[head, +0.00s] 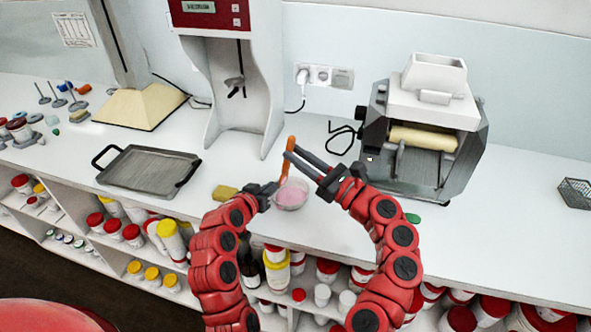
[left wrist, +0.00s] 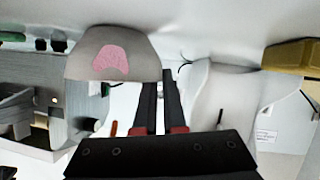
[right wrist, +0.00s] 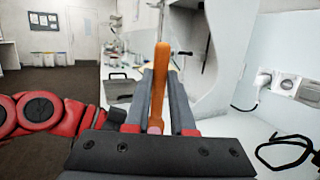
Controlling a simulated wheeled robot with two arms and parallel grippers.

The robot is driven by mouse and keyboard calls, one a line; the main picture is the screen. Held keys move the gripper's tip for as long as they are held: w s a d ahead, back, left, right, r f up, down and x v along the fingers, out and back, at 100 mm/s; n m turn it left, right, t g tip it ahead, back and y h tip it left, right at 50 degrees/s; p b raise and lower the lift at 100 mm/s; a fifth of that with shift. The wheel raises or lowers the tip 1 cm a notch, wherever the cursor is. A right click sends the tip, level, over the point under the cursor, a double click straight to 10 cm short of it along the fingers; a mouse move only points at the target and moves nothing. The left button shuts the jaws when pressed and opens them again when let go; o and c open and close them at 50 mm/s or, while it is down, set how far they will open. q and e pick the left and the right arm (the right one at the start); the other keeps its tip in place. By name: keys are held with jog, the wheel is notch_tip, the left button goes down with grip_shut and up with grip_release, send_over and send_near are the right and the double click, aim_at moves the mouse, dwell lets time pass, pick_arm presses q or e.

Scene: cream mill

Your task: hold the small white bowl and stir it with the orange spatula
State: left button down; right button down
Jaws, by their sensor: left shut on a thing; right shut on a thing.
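The small white bowl (head: 291,196) with pink contents sits at the front middle of the counter. My left gripper (head: 270,190) is shut on the bowl's left rim; the bowl also shows in the left wrist view (left wrist: 110,52). The orange spatula (head: 286,158) stands nearly upright over the bowl. My right gripper (head: 290,158) is shut on it; in the right wrist view the orange handle (right wrist: 160,85) rises between the fingers. Its lower end reaches toward the bowl, but whether it touches the pink contents cannot be told.
A grey tray (head: 148,171) lies to the left, and a yellow sponge (head: 225,193) is beside my left gripper. A mill with rollers (head: 424,130) stands behind right. A white machine (head: 232,80) stands behind.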

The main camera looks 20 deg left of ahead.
pick_arm(q)
jog(key=shift+f, duration=0.15)
jog(key=c, duration=0.9)
grip_release()
jog(key=b+v, duration=0.1)
jog(key=v, duration=0.5)
jog(key=shift+b, duration=0.35)
jog(key=p+v, duration=0.2)
jog(key=p, duration=0.1)
jog(key=p+v, duration=0.3)
jog(key=shift+a+r+p, duration=0.1)
jog(key=shift+r+p, duration=0.2)
jog(key=shift+r, duration=0.05)
jog(key=shift+s+p, duration=0.25)
jog(key=shift+p, duration=0.05)
jog(key=shift+s, duration=0.15)
jog(key=shift+f, duration=0.15)
